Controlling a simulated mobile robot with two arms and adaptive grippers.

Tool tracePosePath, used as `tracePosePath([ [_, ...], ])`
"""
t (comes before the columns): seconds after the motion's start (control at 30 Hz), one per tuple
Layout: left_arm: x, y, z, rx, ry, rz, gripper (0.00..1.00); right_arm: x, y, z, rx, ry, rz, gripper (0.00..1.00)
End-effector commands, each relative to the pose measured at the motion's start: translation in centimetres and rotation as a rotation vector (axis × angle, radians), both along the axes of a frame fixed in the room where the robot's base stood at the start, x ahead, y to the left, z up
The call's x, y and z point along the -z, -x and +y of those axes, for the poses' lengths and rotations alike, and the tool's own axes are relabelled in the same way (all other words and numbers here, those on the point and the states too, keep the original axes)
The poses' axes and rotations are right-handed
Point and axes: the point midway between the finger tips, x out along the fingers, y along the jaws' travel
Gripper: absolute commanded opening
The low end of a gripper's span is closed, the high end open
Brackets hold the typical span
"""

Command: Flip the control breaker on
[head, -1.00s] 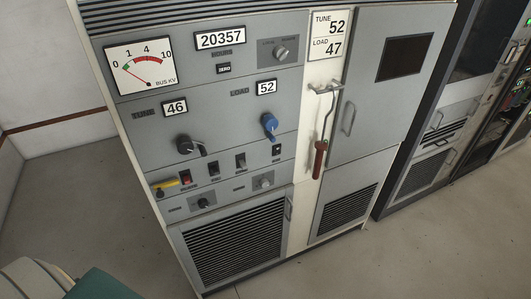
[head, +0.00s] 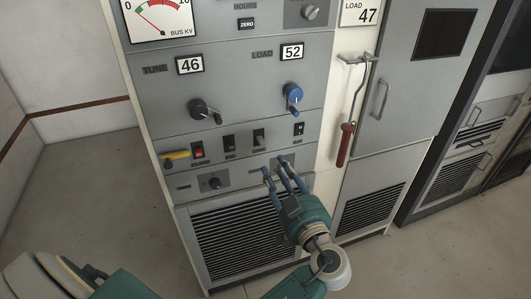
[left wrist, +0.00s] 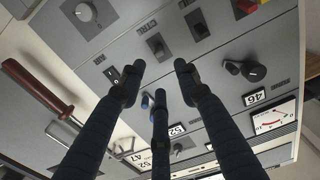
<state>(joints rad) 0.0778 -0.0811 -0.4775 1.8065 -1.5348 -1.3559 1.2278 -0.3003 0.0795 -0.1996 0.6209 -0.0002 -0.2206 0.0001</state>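A row of small breaker switches runs along the grey cabinet's lower panel. My left gripper (head: 276,165) is open and empty just below the row, in front of the panel. In the left wrist view its three blue fingers (left wrist: 158,68) are spread, with a dark switch (left wrist: 158,46) beyond the gap. My right gripper is not in view.
A blue knob (head: 292,95) and a black knob (head: 203,110) stick out above the switches. A yellow handle (head: 174,156) is at left. A red-handled rod (head: 346,145) hangs at right. The floor (head: 90,190) on the left is clear.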

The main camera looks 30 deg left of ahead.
Motion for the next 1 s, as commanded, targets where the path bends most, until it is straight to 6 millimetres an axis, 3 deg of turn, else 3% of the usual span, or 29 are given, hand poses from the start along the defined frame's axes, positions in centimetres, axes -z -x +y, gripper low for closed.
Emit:
tracePosePath([
  [0.5,-0.1,-5.7,6.7,0.002,-0.004,0.007,0.33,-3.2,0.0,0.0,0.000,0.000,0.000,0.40],
  [0.93,0.1,-6.4,7.5,0.003,-0.001,0.008,0.33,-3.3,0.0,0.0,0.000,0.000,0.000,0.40],
  [1.0,0.1,-6.4,7.5,0.003,-0.001,0.008,0.21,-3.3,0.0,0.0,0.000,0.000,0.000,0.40],
])
